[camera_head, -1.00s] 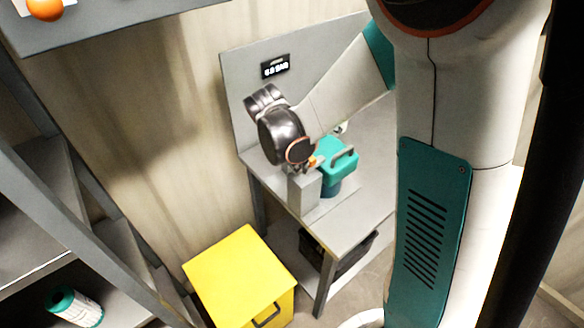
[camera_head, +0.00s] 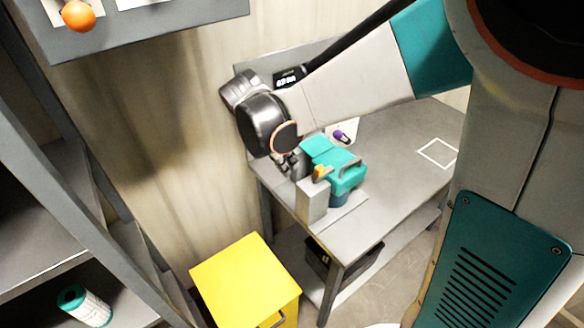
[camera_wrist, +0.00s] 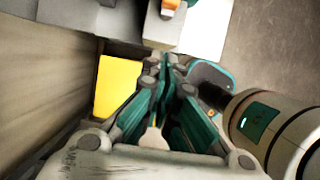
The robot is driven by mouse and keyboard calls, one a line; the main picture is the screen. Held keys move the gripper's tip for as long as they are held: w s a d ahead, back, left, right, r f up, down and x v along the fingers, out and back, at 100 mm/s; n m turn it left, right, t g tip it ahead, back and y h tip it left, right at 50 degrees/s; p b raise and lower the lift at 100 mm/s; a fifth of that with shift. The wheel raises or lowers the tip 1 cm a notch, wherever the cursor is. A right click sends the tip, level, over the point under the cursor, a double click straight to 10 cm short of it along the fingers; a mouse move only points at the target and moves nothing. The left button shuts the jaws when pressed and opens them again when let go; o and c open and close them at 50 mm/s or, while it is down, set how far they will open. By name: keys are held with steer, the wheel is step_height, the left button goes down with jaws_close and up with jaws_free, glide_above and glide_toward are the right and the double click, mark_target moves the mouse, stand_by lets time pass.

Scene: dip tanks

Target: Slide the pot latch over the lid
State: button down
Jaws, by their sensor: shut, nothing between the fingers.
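The teal pot (camera_head: 345,180) with its lid and dark handle stands on the grey bench. The orange latch (camera_head: 321,172) sits on top of a grey block (camera_head: 312,201), at the side facing the pot. I cannot tell whether it overlaps the lid. My gripper (camera_head: 290,163) is beside the block, on its wall side, partly hidden under my dark wrist. In the wrist view my gripper (camera_wrist: 160,64) is shut and empty. The latch (camera_wrist: 170,5) shows at the top edge there, apart from the fingertips. The lid is not clear in that view.
A yellow bin (camera_head: 245,280) stands on the floor left of the bench (camera_head: 400,160). A dark crate (camera_head: 345,258) is on the shelf below. A purple-and-white item (camera_head: 341,136) lies behind the pot. The bench's right part, with a white square outline (camera_head: 438,153), is clear.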

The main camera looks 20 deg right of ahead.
steer(key=shift+v, duration=0.95)
steer(key=shift+d, duration=0.1)
steer(key=s+d+f+m+t+y+b, duration=0.1)
steer(key=s+f+m+t+y+b, duration=0.1)
steer(key=s+m+b, duration=0.4)
steer(key=s+d+f+m+t+y+b, duration=0.1)
steer(key=s+m+b, duration=0.6)
steer(key=m, duration=0.8)
steer(key=shift+s+d+f+m+t+y+b, duration=0.35)
steer(key=shift+s+f+t+y, duration=0.25)
steer(key=shift+s+f+t, duration=1)
steer(key=shift+w+f, duration=0.3)
steer(key=shift+w, duration=0.1)
